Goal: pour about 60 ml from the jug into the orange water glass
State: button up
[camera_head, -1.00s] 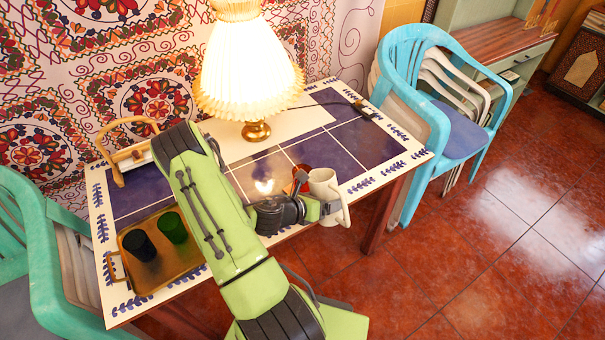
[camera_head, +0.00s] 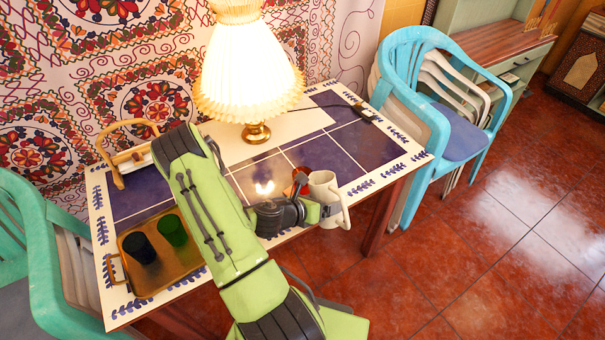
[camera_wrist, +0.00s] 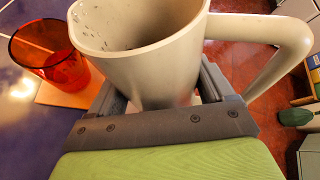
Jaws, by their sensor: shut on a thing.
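A cream jug (camera_head: 325,189) with a handle is held in my gripper (camera_head: 325,210) near the table's front right edge. In the wrist view the jug (camera_wrist: 155,60) stands between the two fingers, its mouth toward the camera and its handle on the right. A few drops show on its inner wall; how much is in it I cannot tell. The orange water glass (camera_wrist: 48,58) stands just left of the jug on an orange coaster (camera_wrist: 70,92). In the head view the glass (camera_head: 300,178) is mostly hidden behind the jug and my arm.
A lit lamp (camera_head: 247,75) stands at the table's back. A wooden tray (camera_head: 187,263) with a dark cup (camera_head: 139,248) and a green cup (camera_head: 173,230) is at the left. A wooden-handled holder (camera_head: 125,160) stands behind. Blue chairs (camera_head: 430,95) are at the right.

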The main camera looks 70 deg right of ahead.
dwell(0.6)
jog(key=shift+s+a+f+b, duration=0.1)
jog(key=shift+s+f+b, duration=0.1)
jog(key=shift+b, duration=0.7)
jog(key=shift+s+a+m+t+h, duration=0.1)
jog(key=shift+m+t+h, duration=0.3)
jog(key=p, duration=0.3)
jog(key=shift+s+a+r+m+h, duration=0.1)
jog(key=shift+r+m+h, duration=0.2)
jog(key=shift+r, duration=0.05)
jog(key=shift+s+a+f+m+t+h+p, duration=0.15)
jog(key=shift+f+m+t+h+p, duration=0.3)
jog(key=shift+m, duration=0.25)
